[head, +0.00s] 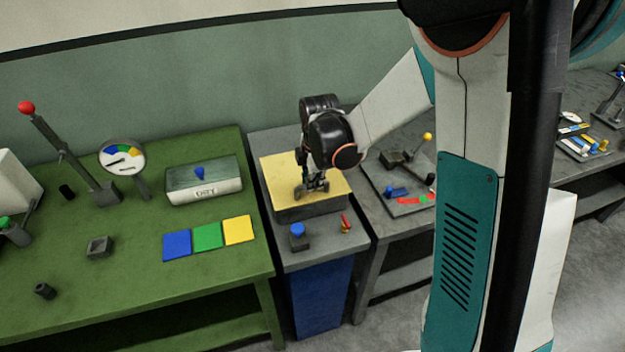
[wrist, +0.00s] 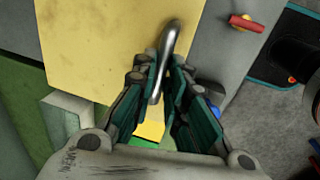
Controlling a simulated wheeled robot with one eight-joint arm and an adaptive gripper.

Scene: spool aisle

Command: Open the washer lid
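The washer is a blue cabinet (head: 318,293) with a grey top and a yellow lid (head: 278,180) on a grey rim. The lid looks flat and down; it also fills much of the wrist view (wrist: 95,45). A shiny metal bar handle (wrist: 171,38) rises from the lid. My gripper (head: 312,187) points down over the lid's front part. In the wrist view its fingers (wrist: 164,75) are drawn close on both sides of the handle and appear closed on it. The handle's lower part is partly hidden between the fingers.
A blue knob (head: 297,231) and a red latch-like piece (head: 346,222) sit on the grey top in front of the lid. A green table (head: 130,270) with a grey box (head: 205,190) stands left. A grey table (head: 390,218) with a lever board stands right.

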